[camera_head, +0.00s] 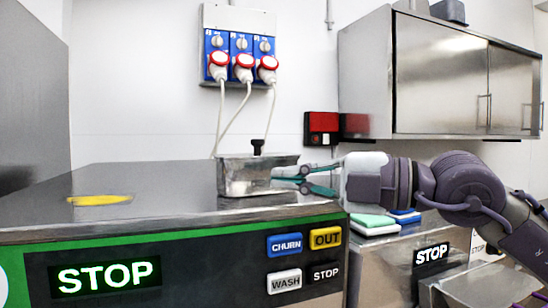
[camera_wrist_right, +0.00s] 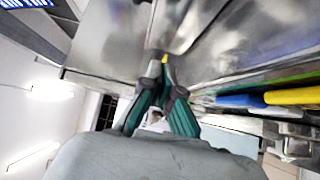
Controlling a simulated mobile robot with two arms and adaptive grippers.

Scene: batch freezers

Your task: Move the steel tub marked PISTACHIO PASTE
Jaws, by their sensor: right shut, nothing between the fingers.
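A steel tub (camera_head: 245,180) stands upright on the flat steel top (camera_head: 165,185) of the machine, near its right end. I cannot read any marking on it. My right gripper (camera_head: 275,179) comes in from the right, and its teal fingers are shut with nothing between them. The fingertips are at the tub's right end in the head view; I cannot tell whether they touch it. In the right wrist view the fingertips (camera_wrist_right: 163,66) meet in front of shiny steel. My left gripper is not in view.
A yellow flat item (camera_head: 100,200) lies on the machine top at left. A black knob (camera_head: 258,146) shows above the tub. Folded cloths (camera_head: 374,225) lie on a lower steel unit at right. A wall cabinet (camera_head: 440,75) hangs above my right arm. The machine top left of the tub is mostly clear.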

